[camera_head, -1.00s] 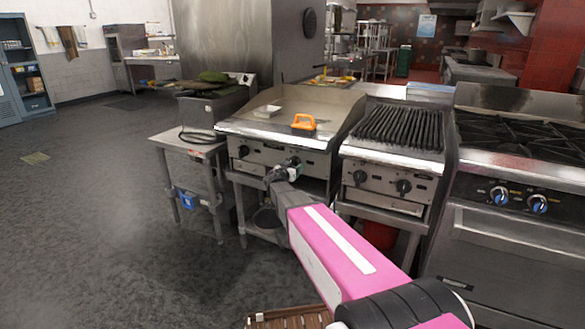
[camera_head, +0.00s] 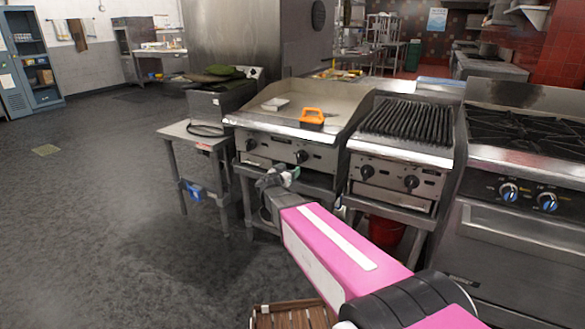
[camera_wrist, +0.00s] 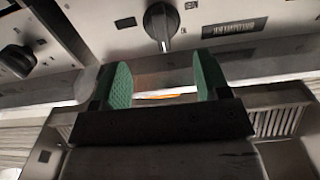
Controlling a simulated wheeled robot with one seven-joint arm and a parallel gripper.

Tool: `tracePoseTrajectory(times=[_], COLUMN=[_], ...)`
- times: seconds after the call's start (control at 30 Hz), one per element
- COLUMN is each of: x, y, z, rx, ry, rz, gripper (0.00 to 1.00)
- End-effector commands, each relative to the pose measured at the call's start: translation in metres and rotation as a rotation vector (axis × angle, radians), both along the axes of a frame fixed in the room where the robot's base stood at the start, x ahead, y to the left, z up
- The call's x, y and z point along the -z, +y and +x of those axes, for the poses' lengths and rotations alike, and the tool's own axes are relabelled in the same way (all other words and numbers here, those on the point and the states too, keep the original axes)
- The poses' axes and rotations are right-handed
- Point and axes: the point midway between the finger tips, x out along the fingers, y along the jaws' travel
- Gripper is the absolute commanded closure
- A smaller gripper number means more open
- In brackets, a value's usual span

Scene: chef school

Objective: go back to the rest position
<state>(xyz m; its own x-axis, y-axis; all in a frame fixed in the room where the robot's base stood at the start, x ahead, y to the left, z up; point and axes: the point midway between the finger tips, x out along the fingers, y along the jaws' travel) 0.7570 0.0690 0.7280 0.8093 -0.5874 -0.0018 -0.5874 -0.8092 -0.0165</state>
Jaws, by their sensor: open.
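My pink and black arm reaches from the lower right toward the front of the griddle in the head view. My gripper (camera_head: 278,178) is at its end, in front of and below the griddle's knob panel. In the wrist view my gripper (camera_wrist: 163,85) shows two green finger pads standing apart with nothing held between them. A dark knob (camera_wrist: 160,27) on a steel panel is just beyond the fingers. A strip of orange shows in the gap between the pads; I cannot tell what it belongs to.
The griddle (camera_head: 270,122) carries an orange-handled tool (camera_head: 312,117) and a small white tray (camera_head: 275,104). A charbroiler (camera_head: 408,122) and a stove (camera_head: 530,135) stand to the right. A steel side table (camera_head: 190,134) is left. A wooden slatted item (camera_head: 290,317) lies low in front.

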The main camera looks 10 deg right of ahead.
Motion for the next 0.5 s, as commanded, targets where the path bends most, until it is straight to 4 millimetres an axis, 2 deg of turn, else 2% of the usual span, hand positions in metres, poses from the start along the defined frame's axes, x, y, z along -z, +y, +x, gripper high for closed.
tracePoseTrajectory(times=[0.37, 0.5], x=[0.0, 0.0038], y=[0.0025, -0.0056], z=[-0.0033, -0.0091], rx=[0.001, 0.023], ry=[0.0, 0.031], rz=[0.0, 0.001], gripper=[0.31, 0.31])
